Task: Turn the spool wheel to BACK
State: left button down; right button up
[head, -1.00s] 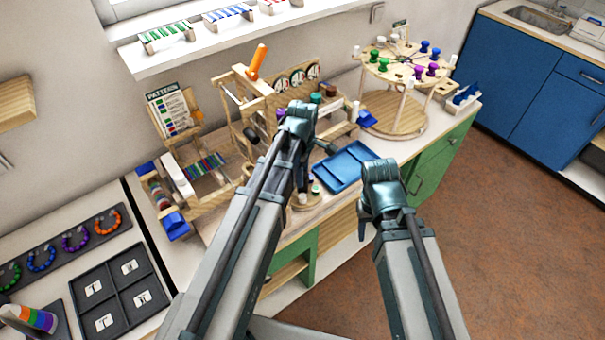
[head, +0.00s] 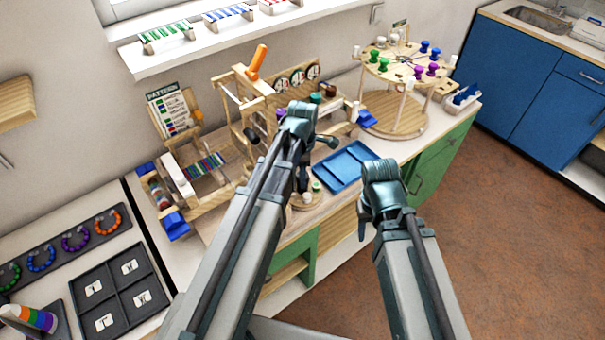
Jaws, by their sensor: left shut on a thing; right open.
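The spool wheel (head: 385,74) is a round wooden top with green, blue, purple and white spools, on posts above a round wooden base (head: 398,128). It stands at the back right of the bench. A small sign (head: 400,23) shows behind it, too small to read. My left gripper (head: 327,142) shows only in part, as dark pieces beyond my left arm, left of and in front of the wheel. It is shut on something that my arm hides. My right gripper (head: 362,229) is open, mostly hidden behind its arm, in front of the bench and apart from the wheel.
A blue tray (head: 345,168) lies in front of the wheel. A wooden frame with an orange handle (head: 257,62) and a small loom (head: 205,168) stand to the left. The floor at right is clear.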

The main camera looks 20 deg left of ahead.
pick_arm(q)
jog(key=shift+c, duration=1.6)
grip_release()
notch_tip(320, 180, up, 14)
jog(key=p, duration=1.4)
jog(key=shift+f, duration=0.15)
